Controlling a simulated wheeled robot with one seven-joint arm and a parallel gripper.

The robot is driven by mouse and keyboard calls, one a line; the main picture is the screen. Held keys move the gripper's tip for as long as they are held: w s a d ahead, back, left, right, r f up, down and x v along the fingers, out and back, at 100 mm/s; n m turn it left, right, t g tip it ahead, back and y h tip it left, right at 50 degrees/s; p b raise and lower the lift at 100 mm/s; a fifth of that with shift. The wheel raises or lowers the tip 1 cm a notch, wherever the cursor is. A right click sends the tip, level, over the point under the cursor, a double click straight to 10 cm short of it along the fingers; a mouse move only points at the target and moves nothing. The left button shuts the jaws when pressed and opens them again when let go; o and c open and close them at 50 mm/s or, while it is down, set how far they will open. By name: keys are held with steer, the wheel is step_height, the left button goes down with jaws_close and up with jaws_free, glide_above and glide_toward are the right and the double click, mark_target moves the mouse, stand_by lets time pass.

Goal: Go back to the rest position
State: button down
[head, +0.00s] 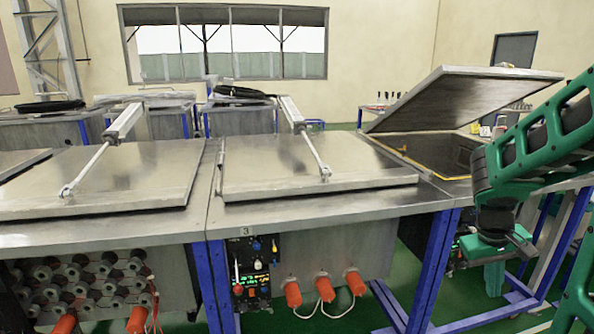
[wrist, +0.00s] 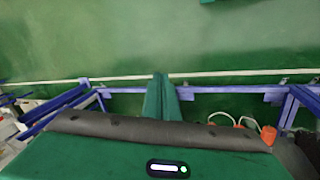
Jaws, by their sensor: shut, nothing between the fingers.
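My green arm reaches in from the right of the head view and bends down at a dark wrist. My gripper (head: 494,288) hangs below it, in front of the right-hand station and below its top. In the wrist view my gripper (wrist: 161,80) shows as green fingers pressed together with nothing between them, over the green floor. The middle metal lid (head: 300,170) lies closed, with a piston rod on it. The left lid (head: 110,178) is also closed with its rod. The right lid (head: 450,100) is raised and tilted over an open, yellow-edged box (head: 435,160).
A control panel (head: 253,270) and orange connectors (head: 325,288) are on the front of the middle station. Blue frame legs (head: 432,270) stand close to my gripper. Blue frame bars (wrist: 225,90) cross the wrist view. Green floor (wrist: 150,40) is clear beyond them.

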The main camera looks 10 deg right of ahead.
steer(key=s+a+r+m+y, duration=0.3)
steer(key=s+a+r, duration=0.1)
steer(key=s+a, duration=0.8)
steer(key=shift+s+a+y, duration=0.4)
steer(key=shift+s, duration=0.85)
steer(key=shift+w, duration=0.15)
steer(key=shift+w+f, duration=0.25)
steer(key=shift+w, duration=0.25)
stand_by(0.6)
